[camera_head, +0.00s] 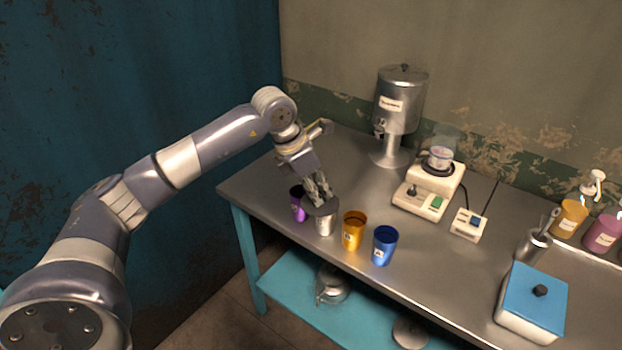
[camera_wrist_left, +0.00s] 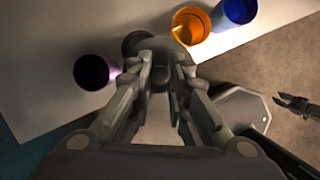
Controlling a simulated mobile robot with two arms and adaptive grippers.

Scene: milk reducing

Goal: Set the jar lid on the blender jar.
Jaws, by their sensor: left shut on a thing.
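My left gripper (camera_head: 318,190) points down at the front left of the steel table. It is shut on the jar lid (camera_head: 322,208), a flat grey disc that shows just below the fingers. The lid overlaps the top of a silver cup (camera_head: 324,226); I cannot tell whether they touch. The left gripper also shows in the left wrist view (camera_wrist_left: 168,72), where its fingers hide much of what it holds. The clear blender jar (camera_head: 440,145) stands upright on its cream base (camera_head: 428,192), farther back and to the right. What looks like my right gripper (camera_wrist_left: 291,104) shows at the right of that view.
A purple cup (camera_head: 298,205) stands left of the silver cup; orange (camera_head: 354,230) and blue (camera_head: 384,246) cups stand right. A steel dispenser (camera_head: 402,100) stands behind. A control box (camera_head: 469,225) and blue-lidded container (camera_head: 533,303) are farther right. Bare tabletop lies between cups and blender.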

